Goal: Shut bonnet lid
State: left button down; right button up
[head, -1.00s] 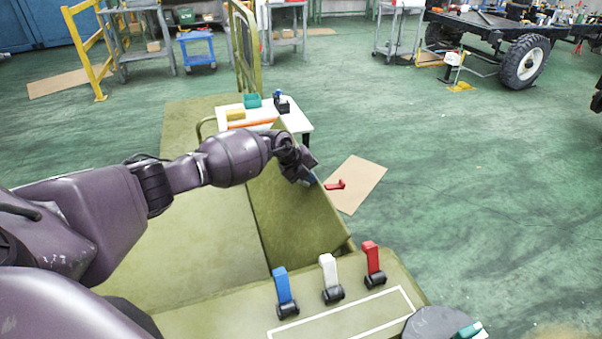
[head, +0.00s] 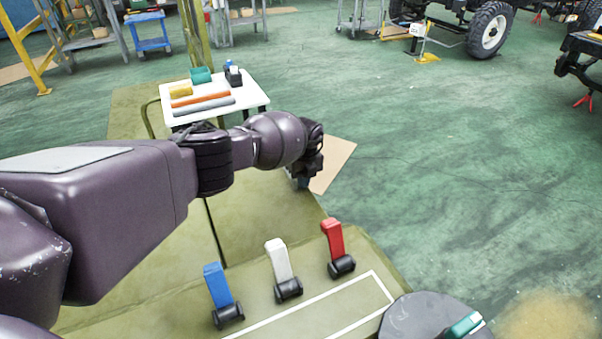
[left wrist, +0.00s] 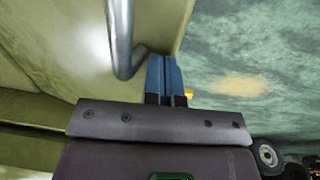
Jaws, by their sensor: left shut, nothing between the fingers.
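The bonnet lid (head: 265,207) is the olive panel to the right of the dark seam, partly hidden behind my left arm. It looks nearly level with the olive panel on the seam's left; whether it is fully down I cannot tell. My left gripper (head: 305,180) is at the lid's right edge, its tips small and dark in the head view. In the left wrist view, the blue fingers (left wrist: 163,75) are shut and empty beside a grey metal bar (left wrist: 120,40), close to an olive surface. My right gripper is not in view.
Blue (head: 222,296), white (head: 281,270) and red (head: 335,248) levers stand on the olive front panel. A dark round disc (head: 425,318) is at its right. A white table (head: 250,98) with coloured items stands beyond my arm.

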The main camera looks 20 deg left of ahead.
pick_arm(q)
jog(key=shift+w+d+f+g+b, duration=0.1)
jog(key=shift+d+f+g+b, duration=0.1)
jog(key=shift+f, duration=0.45)
jog(key=shift+w+d+f+g+b, duration=0.1)
jog(key=shift+f+b, duration=0.1)
jog(key=shift+f, duration=0.4)
jog(key=shift+w+d+f+g+y+b, duration=0.15)
jog(key=shift+f+g+y+b, duration=0.15)
jog(key=shift+f+y+b, duration=0.25)
jog(key=shift+w+f+b, duration=0.1)
jog(key=shift+f+b, duration=0.35)
jog(key=shift+f, duration=0.55)
jog(key=shift+w+f+b, duration=0.15)
jog(key=shift+f+b, duration=0.35)
jog(key=shift+f, duration=0.35)
jog(key=shift+d+f, duration=0.1)
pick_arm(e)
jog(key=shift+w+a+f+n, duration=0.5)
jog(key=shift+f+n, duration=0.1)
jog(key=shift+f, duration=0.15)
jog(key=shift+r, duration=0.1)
pick_arm(q)
jog(key=shift+f, duration=0.15)
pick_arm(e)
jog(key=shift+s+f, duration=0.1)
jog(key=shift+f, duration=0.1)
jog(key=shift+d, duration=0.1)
